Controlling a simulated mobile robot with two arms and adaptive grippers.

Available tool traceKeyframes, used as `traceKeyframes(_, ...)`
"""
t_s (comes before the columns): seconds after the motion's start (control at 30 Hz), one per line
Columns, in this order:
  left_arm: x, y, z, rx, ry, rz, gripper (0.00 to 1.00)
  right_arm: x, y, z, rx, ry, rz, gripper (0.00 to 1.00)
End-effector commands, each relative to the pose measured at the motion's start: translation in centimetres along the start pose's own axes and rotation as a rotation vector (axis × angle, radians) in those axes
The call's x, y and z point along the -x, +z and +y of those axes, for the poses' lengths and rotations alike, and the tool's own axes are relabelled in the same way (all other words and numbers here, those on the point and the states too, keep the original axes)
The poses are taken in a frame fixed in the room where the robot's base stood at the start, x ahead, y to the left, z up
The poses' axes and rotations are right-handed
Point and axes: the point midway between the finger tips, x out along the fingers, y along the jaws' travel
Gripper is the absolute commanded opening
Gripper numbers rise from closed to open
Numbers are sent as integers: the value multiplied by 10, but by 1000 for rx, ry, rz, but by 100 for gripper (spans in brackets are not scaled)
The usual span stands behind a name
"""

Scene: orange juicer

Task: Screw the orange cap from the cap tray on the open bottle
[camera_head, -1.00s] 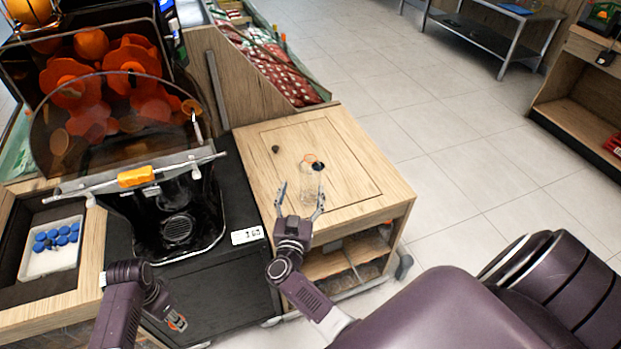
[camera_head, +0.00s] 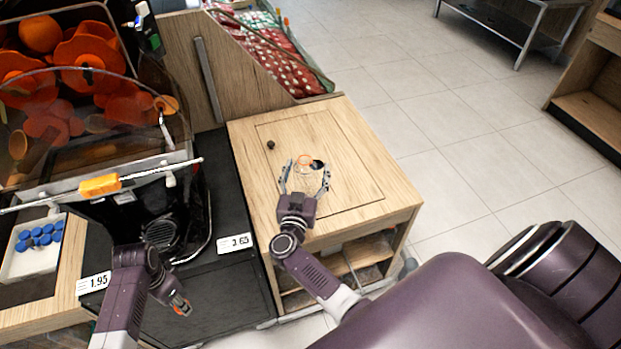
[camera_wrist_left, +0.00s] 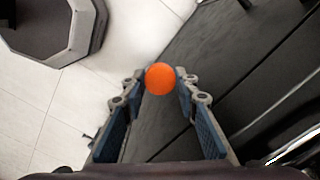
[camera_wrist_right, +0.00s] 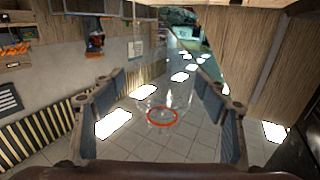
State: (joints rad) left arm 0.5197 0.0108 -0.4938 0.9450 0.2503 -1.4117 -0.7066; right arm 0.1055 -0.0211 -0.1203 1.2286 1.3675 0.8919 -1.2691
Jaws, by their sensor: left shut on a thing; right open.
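My left gripper (camera_wrist_left: 160,88) is shut on the round orange cap (camera_wrist_left: 161,78) at its fingertips. In the head view this gripper (camera_head: 181,306) is low, in front of the black cabinet. The clear bottle (camera_head: 306,176) stands on the wooden cabinet top, with an orange ring (camera_head: 305,160) at its neck. My right gripper (camera_head: 306,180) is open, with one finger on each side of the bottle. In the right wrist view the orange ring (camera_wrist_right: 162,117) lies between the spread fingers; the transparent bottle body is hard to make out. Contact with the bottle cannot be told.
The white cap tray (camera_head: 12,272) with several blue caps stands at far left. The juicer (camera_head: 85,130) with orange parts fills the upper left. Price tags sit along the black cabinet's front.

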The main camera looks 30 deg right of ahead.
Motion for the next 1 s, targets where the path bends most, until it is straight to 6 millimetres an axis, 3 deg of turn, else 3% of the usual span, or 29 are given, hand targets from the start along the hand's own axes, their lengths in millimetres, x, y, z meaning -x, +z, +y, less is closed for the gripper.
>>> traceKeyframes(0.4, -1, 1, 0, 1, 0, -1, 21, 0, -1, -1, -1, -1, 0, 67)
traceKeyframes(0.77, -1, 1, 0, 1, 0, -1, 21, 0, 0, -1, -1, -1, -1, 28)
traceKeyframes(1.0, -1, 1, 0, 1, 0, -1, 21, 0, -1, -1, -1, -1, 0, 26)
